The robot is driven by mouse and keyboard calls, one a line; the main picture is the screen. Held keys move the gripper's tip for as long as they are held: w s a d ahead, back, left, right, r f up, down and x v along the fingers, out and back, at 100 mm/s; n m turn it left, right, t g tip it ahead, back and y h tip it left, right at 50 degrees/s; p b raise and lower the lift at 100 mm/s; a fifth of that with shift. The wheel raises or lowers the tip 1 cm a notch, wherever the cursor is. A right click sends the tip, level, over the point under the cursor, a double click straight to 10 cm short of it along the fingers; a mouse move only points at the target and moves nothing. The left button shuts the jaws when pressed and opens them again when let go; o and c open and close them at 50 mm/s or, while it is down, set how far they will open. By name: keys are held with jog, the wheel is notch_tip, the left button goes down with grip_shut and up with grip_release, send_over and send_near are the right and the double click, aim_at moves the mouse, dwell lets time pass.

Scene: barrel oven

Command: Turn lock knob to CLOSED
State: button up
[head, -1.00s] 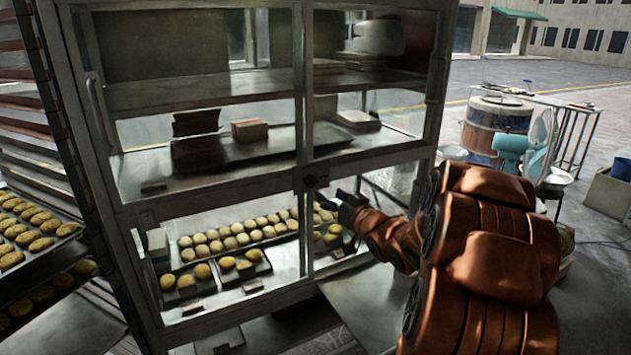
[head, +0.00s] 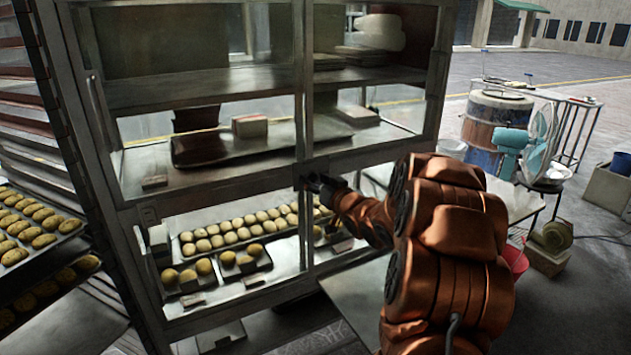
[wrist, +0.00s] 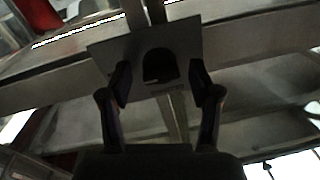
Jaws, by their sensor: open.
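The dark lock knob (wrist: 158,66) sits on a square plate (wrist: 112,52) at the crossing of the cabinet's bars in the wrist view. My gripper (wrist: 160,80) is open, with one finger on each side of the knob. I cannot tell whether either finger touches it. In the head view my gripper (head: 318,184) is at the cabinet's middle post, and it hides the knob there. The knob's setting and any CLOSED marking cannot be read.
The glass cabinet (head: 304,110) holds trays of round buns (head: 232,232). A rack with bun trays (head: 30,240) stands at the left. A metal table (head: 357,297) lies below my arm. A drum (head: 496,122) and a teal fan (head: 512,140) stand at the right.

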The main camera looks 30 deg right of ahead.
jog(key=c, duration=1.1)
jog(key=shift+n+b, duration=0.3)
jog(key=shift+b, duration=0.1)
jog(key=n+b, duration=0.3)
jog(key=shift+f, duration=0.15)
jog(key=n+b, duration=0.4)
jog(key=n, duration=0.1)
jog(key=shift+n+g, duration=0.3)
jog(key=n+b, duration=0.3)
jog(key=n, duration=0.1)
jog(key=shift+a+h, duration=0.1)
jog(key=shift+h, duration=0.3)
jog(key=shift+a+r+n+b, duration=0.1)
jog(key=shift+r+n+b, duration=0.05)
jog(key=shift+n+b, duration=0.65)
jog(key=shift+r+n+b, duration=0.15)
jog(key=shift+n+b, duration=0.35)
jog(key=shift+n, duration=0.6)
jog(key=shift+r, duration=0.1)
